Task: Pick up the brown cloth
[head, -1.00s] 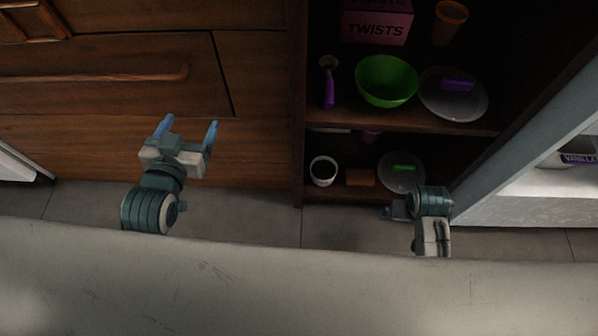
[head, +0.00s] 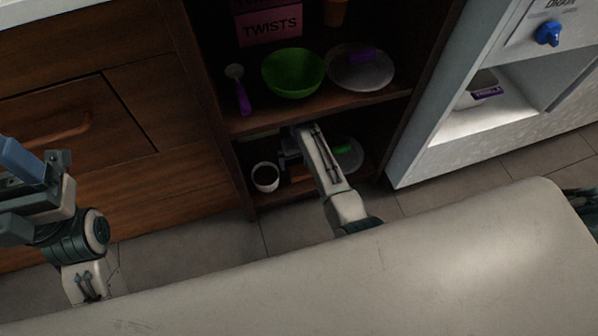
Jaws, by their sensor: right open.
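The brown cloth (head: 299,174) looks like a small folded block. It lies on the lower shelf of the open cabinet, in the head view, between a white cup and a lidded dish, partly hidden by my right arm. My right gripper (head: 284,153) reaches into the lower compartment, just above and slightly left of the cloth. It is open, and I see no contact with the cloth; its fingertips are dark and hard to make out. My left gripper (head: 16,194) is at the left edge, open and empty, far from the cloth.
The white cup (head: 265,177) with dark contents stands left of the cloth. A lidded dish with a green handle (head: 344,150) is to its right. The upper shelf (head: 330,105) above holds a green bowl (head: 293,73), a purple-handled scoop (head: 240,92) and a lid (head: 361,68).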

